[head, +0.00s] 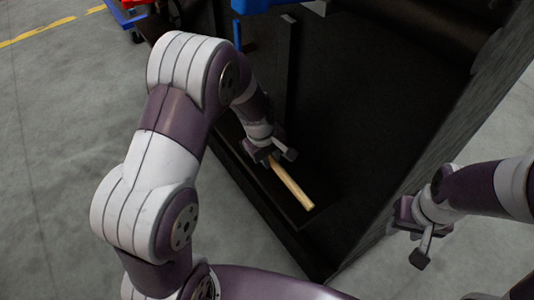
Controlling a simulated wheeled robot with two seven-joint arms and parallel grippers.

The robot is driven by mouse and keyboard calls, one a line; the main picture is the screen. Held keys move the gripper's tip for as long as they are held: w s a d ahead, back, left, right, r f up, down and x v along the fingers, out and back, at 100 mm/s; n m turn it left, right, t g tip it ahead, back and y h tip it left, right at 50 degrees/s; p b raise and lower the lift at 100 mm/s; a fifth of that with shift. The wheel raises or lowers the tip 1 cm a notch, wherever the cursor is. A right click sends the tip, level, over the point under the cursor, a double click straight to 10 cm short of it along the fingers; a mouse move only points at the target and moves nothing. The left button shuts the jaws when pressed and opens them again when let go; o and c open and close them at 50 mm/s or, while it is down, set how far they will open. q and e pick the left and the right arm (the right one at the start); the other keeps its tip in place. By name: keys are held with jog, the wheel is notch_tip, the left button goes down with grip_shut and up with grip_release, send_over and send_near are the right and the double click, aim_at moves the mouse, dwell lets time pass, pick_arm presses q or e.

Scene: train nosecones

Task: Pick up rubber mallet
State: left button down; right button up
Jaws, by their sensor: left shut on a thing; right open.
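The rubber mallet shows only as a pale wooden handle (293,186), lying at a slant over the dark surface inside the black cart or cabinet. My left gripper (274,158) is shut on the handle's upper-left end. The mallet's head is not visible; the gripper and arm hide that end. I cannot tell whether the handle touches the surface. My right gripper (418,245) is open and empty, outside the black structure at the right.
The black structure (365,120) has a raised front edge and a tall side wall close to both arms. A dark upright post (288,70) stands behind my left gripper. Blue parts (262,4) are at the top. Grey floor (50,150) is open at left.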

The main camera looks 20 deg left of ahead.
pick_arm(q)
notch_tip(320, 180, up, 4)
jog(key=shift+r+p, duration=0.15)
jog(key=shift+p, duration=0.75)
jog(key=s+r+p, duration=0.1)
jog(key=s+r, duration=0.2)
jog(key=s, duration=0.2)
jog(key=s+d+r+p, duration=0.1)
jog(key=s+r+p, duration=0.1)
jog(key=s, duration=0.4)
jog(key=shift+s+d+r, duration=0.15)
jog(key=shift+s+r, duration=0.15)
jog(key=shift+r, duration=0.6)
jog(key=c, duration=1.5)
grip_release()
grip_shut()
